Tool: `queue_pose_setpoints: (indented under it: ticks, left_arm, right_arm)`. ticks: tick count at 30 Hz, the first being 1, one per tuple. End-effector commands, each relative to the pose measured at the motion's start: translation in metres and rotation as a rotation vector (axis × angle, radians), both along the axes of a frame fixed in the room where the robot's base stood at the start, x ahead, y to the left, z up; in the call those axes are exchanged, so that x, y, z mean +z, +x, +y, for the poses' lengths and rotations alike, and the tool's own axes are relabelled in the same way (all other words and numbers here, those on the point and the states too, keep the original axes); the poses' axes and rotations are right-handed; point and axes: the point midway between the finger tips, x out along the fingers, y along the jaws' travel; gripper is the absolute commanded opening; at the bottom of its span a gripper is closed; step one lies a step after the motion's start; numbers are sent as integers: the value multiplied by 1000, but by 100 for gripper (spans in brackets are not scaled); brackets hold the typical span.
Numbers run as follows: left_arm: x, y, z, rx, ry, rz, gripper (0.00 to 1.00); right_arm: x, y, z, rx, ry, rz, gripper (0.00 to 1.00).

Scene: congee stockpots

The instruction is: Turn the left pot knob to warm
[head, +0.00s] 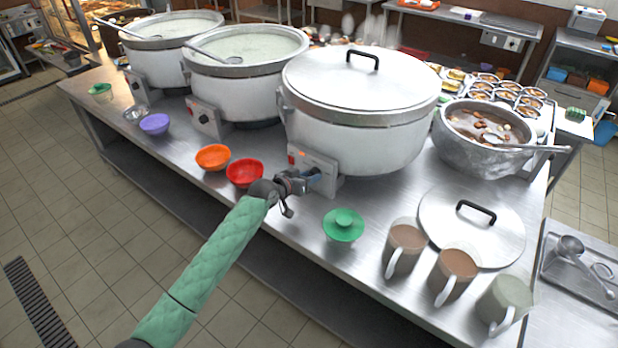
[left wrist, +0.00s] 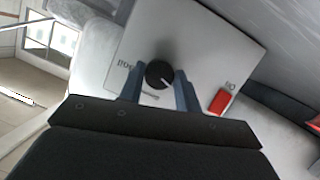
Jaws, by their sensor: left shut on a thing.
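My left gripper (head: 311,175) is at the control box (head: 322,160) on the front of the lidded white pot (head: 350,115), the rightmost of the three big pots. In the left wrist view its two fingers close around a round black knob (left wrist: 158,74) on the grey panel (left wrist: 190,40). The knob's white pointer line aims toward the lower right of that view. A red switch (left wrist: 221,101) marked On sits beside the knob. In the head view the gripper hides the knob. My right gripper is not in view.
Two open pots of congee (head: 247,75) (head: 165,50) stand to the left, with their own control boxes. Orange (head: 213,157) and red (head: 245,173) bowls lie close to my left wrist.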

Motion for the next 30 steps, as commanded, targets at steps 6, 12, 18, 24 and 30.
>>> queue_pose_setpoints:
  ticks: [6,12,18,24,30]
  left_arm:
    - [-1,0,0,0,1,1,39]
    - [0,0,0,0,1,1,55]
    - [0,-1,1,0,1,-1,55]
    - [3,-14,13,-1,1,-1,55]
    - [11,-34,33,0,3,-1,55]
  right_arm:
    - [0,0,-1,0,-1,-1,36]
    - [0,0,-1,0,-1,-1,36]
    - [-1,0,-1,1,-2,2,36]
    - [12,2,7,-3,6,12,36]
    - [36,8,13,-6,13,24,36]
